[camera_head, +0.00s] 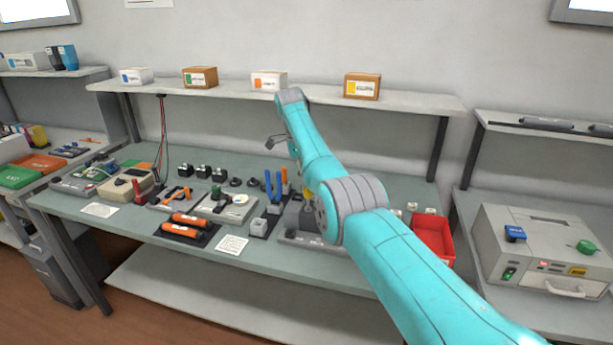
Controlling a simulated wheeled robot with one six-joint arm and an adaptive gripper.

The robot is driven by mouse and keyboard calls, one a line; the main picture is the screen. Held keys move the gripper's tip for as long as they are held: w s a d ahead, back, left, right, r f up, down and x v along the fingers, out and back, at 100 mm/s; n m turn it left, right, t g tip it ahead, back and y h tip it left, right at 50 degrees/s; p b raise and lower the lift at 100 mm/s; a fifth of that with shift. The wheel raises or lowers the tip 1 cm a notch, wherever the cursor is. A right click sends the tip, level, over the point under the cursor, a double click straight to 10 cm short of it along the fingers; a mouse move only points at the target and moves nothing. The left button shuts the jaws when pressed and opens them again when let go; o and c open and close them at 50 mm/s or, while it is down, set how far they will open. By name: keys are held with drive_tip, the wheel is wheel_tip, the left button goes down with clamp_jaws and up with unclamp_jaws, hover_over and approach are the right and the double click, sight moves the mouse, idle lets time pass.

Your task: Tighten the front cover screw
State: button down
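The front cover screw is too small or hidden to make out. A grey machine (545,245) with a blue knob (514,233), a green knob (587,247) and a front handle (565,291) stands on the right bench; I cannot tell whether its cover carries the screw. A grey device (298,220) on the middle bench is largely hidden behind my arm. My teal arm crosses the middle bench from the lower right. A small grey part (277,141) near its far end may belong to my gripper; the fingertips cannot be made out, nor whether they hold anything.
A red bin (434,240) stands right of my arm. Upright blue and orange tools (274,186), orange cylinders (191,219) and several small devices crowd the middle bench. A shelf (225,90) with boxes runs above it. The lower shelf (200,288) is clear.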

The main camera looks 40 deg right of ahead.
drive_tip(key=shift+m, duration=0.3)
drive_tip(key=shift+r, duration=0.4)
idle(0.3)
